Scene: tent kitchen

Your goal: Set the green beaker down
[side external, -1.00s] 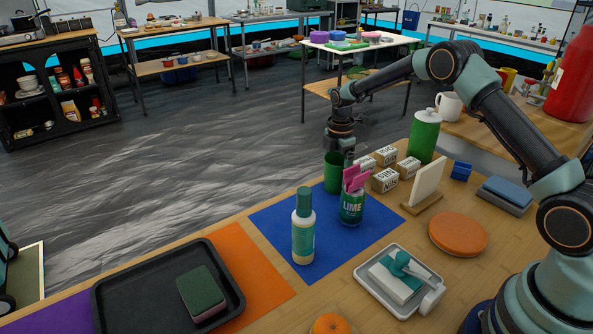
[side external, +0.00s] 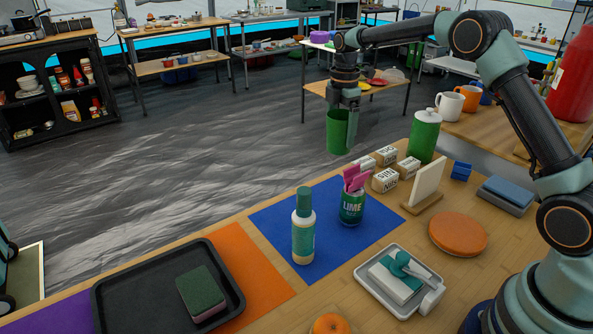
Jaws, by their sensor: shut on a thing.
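The green beaker (side external: 337,133) is held upright in the air, above the level of the table's far edge. My gripper (side external: 348,108) is shut on the beaker's right side, at its wall. A blue mat (side external: 281,222) lies on the table below and nearer the camera. On it stand a green-and-white bottle (side external: 303,232) and a green LIME can (side external: 351,207) with pink packets in it.
Small labelled boxes (side external: 385,180), a green canister (side external: 424,136) and a white board on a wooden stand (side external: 428,183) are right of the mat. A black tray (side external: 232,290) with a sponge (side external: 201,291) is front left. The blue mat's back left part is bare.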

